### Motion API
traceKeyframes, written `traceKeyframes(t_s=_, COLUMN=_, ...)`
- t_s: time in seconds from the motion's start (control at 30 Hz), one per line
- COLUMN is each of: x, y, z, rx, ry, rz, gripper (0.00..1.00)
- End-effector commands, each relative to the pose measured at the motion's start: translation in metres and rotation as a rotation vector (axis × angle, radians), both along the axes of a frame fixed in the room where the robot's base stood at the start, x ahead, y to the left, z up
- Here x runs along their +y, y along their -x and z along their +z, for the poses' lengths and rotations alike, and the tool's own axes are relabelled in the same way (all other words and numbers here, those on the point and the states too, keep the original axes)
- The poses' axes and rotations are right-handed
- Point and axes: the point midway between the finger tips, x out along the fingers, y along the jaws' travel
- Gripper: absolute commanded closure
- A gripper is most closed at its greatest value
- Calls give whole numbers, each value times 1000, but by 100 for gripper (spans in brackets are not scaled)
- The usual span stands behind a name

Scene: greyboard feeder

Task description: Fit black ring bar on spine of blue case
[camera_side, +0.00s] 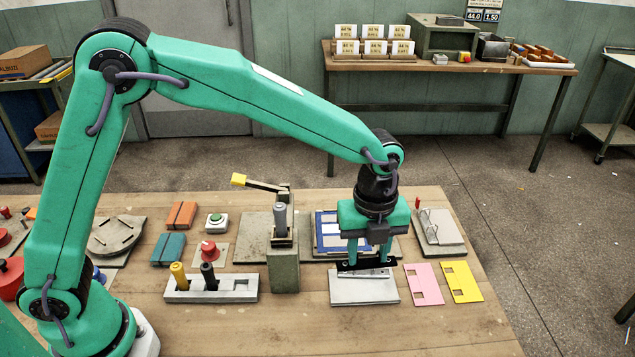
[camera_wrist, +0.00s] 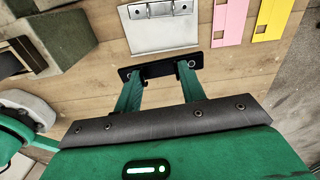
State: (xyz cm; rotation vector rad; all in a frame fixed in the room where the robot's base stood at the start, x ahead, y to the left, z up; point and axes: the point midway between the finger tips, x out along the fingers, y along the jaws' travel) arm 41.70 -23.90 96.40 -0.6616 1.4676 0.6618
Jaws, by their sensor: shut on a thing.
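My gripper (camera_side: 368,261) is shut on the black ring bar (camera_side: 346,266), a short dark strip held level at the fingertips. In the wrist view the bar (camera_wrist: 157,73) lies across both fingertips, with its ends sticking out past them. In the side view it is over the back part of a pale grey plate (camera_side: 364,292); whether it touches the plate I cannot tell. The blue case (camera_side: 326,240) lies flat behind my gripper, with pale panels on it, and is partly hidden by the gripper. Its spine cannot be made out. The case is not seen in the wrist view.
The grey plate carries a metal clip piece (camera_wrist: 160,9). Pink (camera_side: 424,284) and yellow (camera_side: 462,282) cards lie right of it. A lever press (camera_side: 283,262) stands left of the case. A grey board with a wire stand (camera_side: 438,235) is at right.

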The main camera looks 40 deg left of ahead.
Motion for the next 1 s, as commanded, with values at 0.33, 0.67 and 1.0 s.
traceKeyframes(t_s=0.33, x=91, y=-80, z=-15, rx=1, ry=-1, rz=-32, gripper=82)
traceKeyframes(t_s=0.67, x=143, y=-111, z=-23, rx=-1, ry=1, rz=-59, gripper=82)
traceKeyframes(t_s=1.0, x=147, y=-113, z=-25, rx=0, ry=0, rz=-62, gripper=82)
